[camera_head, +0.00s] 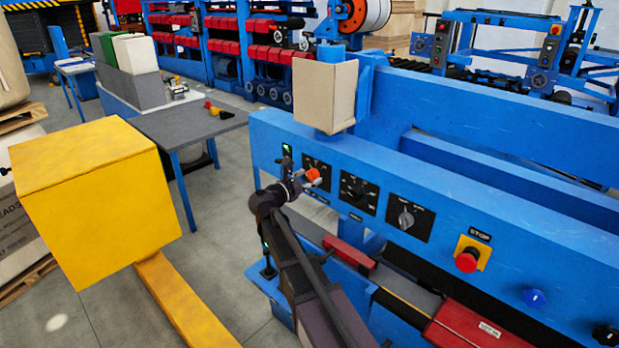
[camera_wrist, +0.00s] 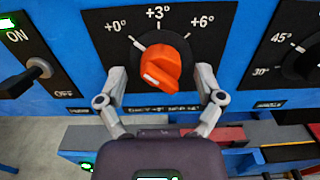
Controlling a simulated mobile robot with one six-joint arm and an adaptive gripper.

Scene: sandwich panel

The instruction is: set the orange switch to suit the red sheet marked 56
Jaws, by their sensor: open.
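The orange switch (camera_wrist: 163,64) is a knob on a black plate marked +0°, +3° and +6°; it also shows in the head view (camera_head: 313,175). A white stripe shows at its lower left end, and I cannot tell for sure which mark it is set to. My gripper (camera_wrist: 160,84) is open, one finger on each side of the knob, with gaps visible; in the head view my gripper (camera_head: 300,182) is at the panel. A red sheet (camera_head: 478,326) with a small white label lies at the lower right; its number is too small to read.
A black ON/OFF switch (camera_wrist: 38,68) is left of the orange knob, and an angle dial (camera_wrist: 305,55) is right of it. Farther right on the blue panel are a grey knob (camera_head: 406,219) and a red stop button (camera_head: 467,260). A yellow box (camera_head: 95,200) stands at the left.

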